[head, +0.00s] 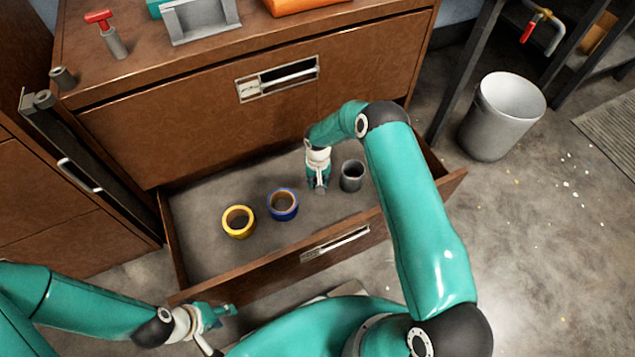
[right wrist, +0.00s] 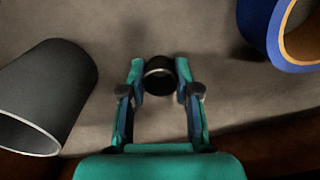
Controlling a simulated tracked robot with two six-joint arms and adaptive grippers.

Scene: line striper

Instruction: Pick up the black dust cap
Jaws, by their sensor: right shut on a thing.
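The black dust cap (right wrist: 159,75) is a short, dark, hollow round piece between my right fingertips in the right wrist view. My right gripper (right wrist: 160,82) is shut on it, one finger on each side. In the head view my right gripper (head: 318,188) points down inside the open drawer (head: 200,262), and the cap is mostly hidden by the fingers. Whether the cap touches the drawer floor I cannot tell. My left gripper (head: 220,326) is open and empty, outside the drawer at the lower left.
A grey cylinder (head: 352,176) stands close right of my right gripper. A blue tape roll (head: 283,205) and a yellow tape roll (head: 238,222) lie to its left. Drawer walls surround them. A white bin (head: 500,118) stands on the floor at right.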

